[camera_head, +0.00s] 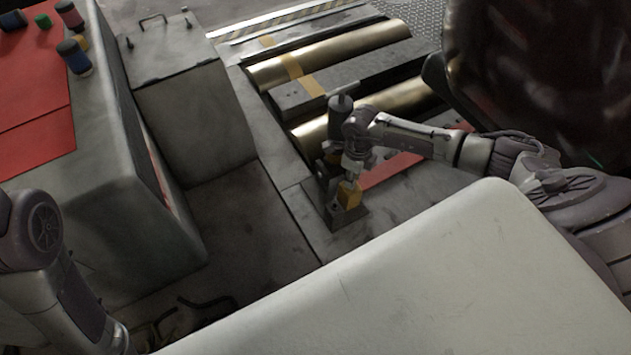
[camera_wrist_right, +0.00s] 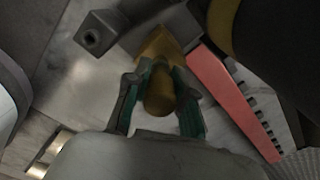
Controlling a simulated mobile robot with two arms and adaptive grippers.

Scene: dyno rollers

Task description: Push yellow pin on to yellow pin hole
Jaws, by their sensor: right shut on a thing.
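My right gripper (camera_head: 351,176) points down over a dark bracket at the side of the rollers. In the wrist view its green-lined fingers (camera_wrist_right: 160,98) are shut on a yellow pin (camera_wrist_right: 159,92), seen nearly end-on. A yellow block (camera_wrist_right: 157,46), which looks like the yellow pin hole, lies directly beyond the pin; it also shows under the gripper in the head view (camera_head: 348,194). The hole's opening is hidden behind the pin, so I cannot tell how far the pin is in. My left arm is at the lower left; its gripper is not visible.
A grey square end with a dark hole (camera_wrist_right: 92,38) sits beside the yellow block. Brass rollers (camera_head: 330,53) lie behind the gripper. A red strip (camera_head: 391,169) runs right of it.

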